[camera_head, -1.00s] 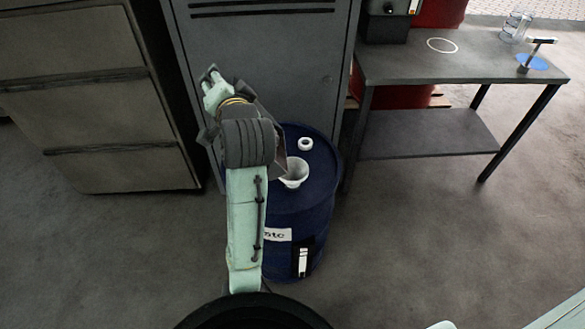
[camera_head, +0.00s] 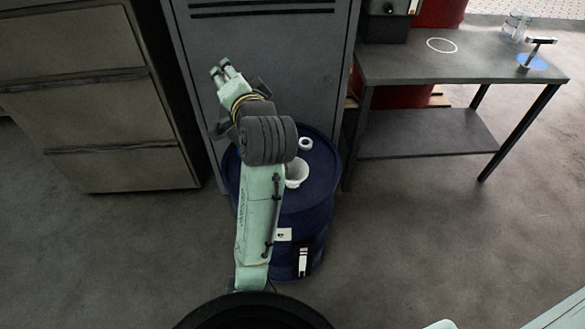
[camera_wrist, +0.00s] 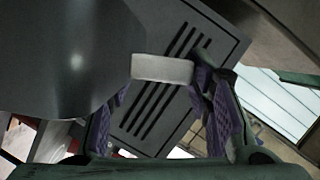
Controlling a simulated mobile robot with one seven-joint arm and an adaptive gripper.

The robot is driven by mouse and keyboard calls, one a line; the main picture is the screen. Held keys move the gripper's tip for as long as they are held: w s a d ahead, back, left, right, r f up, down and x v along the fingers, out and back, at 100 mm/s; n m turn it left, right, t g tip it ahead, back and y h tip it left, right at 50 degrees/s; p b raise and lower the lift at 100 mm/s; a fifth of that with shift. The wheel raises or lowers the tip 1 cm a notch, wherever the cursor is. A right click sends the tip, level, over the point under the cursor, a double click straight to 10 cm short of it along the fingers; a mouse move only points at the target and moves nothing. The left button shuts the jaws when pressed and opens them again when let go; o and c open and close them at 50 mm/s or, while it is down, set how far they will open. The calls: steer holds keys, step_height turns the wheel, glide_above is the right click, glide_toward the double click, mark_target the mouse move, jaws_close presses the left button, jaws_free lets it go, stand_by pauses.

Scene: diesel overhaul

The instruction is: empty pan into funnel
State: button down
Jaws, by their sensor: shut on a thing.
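The white funnel (camera_head: 297,173) stands in the top of a blue drum (camera_head: 318,200), partly covered by my arm in the head view. My gripper (camera_wrist: 163,85) shows in the wrist view with purple finger pads on both sides of a light grey tab, apparently the pan's handle. The fingers are shut on it. A dark grey smooth surface, apparently the pan (camera_wrist: 60,60), fills the upper left of the wrist view. I cannot see the pan's contents.
A white ring (camera_head: 305,143) lies on the drum top behind the funnel. A grey locker (camera_head: 270,60) stands close behind the drum. A drawer cabinet (camera_head: 100,110) is at left, a metal table (camera_head: 450,62) at right. The floor at right is open.

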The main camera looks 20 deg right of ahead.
steer(key=shift+s+d+r+m, duration=0.15)
steer(key=shift+d+r+m, duration=0.1)
steer(key=shift+d, duration=0.25)
steer(key=shift+s+d+r+m, duration=0.15)
steer(key=shift+d+r, duration=0.1)
steer(key=shift+d, duration=0.25)
steer(key=shift+s+d+r+m+t+y, duration=0.1)
steer(key=shift+d+r+m+t+y, duration=0.1)
steer(key=shift+d, duration=0.2)
steer(key=shift+s+d+r+m+t+y, duration=0.1)
steer(key=shift+d+m, duration=0.1)
steer(key=shift+d, duration=0.15)
steer(key=shift+s+d+r+m, duration=0.1)
steer(key=shift+s+d+m, duration=0.05)
steer(key=shift+d, duration=0.25)
steer(key=shift+s+d+r+m, duration=0.1)
steer(key=shift+d+m, duration=0.05)
steer(key=shift+d, duration=0.2)
steer(key=shift+p, duration=0.3)
steer(key=shift+s+d+r+m+t, duration=0.1)
steer(key=shift+s+d+m+t, duration=0.15)
steer(key=shift+d, duration=0.6)
